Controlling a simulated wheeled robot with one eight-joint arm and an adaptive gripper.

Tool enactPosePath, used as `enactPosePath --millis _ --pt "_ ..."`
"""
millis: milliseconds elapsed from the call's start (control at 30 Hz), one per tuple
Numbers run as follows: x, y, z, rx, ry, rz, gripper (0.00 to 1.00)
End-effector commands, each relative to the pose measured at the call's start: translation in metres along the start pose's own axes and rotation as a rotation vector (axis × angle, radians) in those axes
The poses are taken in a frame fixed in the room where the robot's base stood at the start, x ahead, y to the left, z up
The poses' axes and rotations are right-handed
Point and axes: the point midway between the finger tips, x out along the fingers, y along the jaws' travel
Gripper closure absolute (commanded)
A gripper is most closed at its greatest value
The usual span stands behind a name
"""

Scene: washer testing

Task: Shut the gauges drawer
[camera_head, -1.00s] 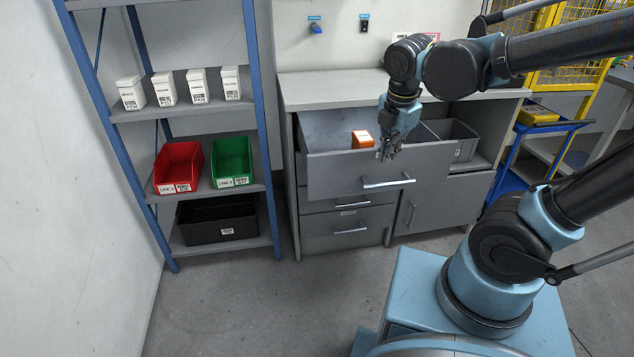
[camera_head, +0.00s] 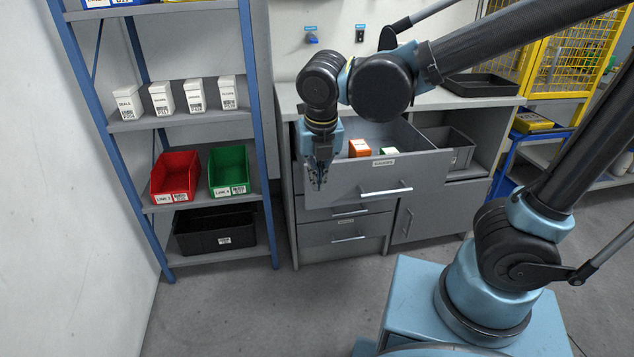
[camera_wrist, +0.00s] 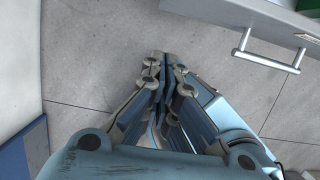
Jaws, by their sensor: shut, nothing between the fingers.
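The gauges drawer (camera_head: 425,172) is the wide top drawer of the grey cabinet, and it stands pulled out. Its label sits at the top middle of the front, above a bar handle (camera_head: 386,189). My gripper (camera_head: 318,184) is shut and empty, pointing down at the left end of the drawer front. In the wrist view my gripper (camera_wrist: 167,62) hangs over the floor, with the drawer front (camera_wrist: 250,18) and its handle at the upper right, apart from the fingers.
Lower drawers (camera_head: 348,232) and a cabinet door (camera_head: 414,212) are shut. A grey bin (camera_head: 462,150) stands in the open bay at the right. A blue shelf rack (camera_head: 262,130) with white boxes and red, green and black bins stands at left. Floor in front is clear.

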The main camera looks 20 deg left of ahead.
Motion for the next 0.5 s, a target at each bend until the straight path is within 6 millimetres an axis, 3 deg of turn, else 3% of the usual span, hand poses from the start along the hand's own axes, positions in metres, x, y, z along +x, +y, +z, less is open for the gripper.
enactPosePath --millis 500 --pt "0.064 0.0 0.001 0.005 0.0 0.0 1.0"
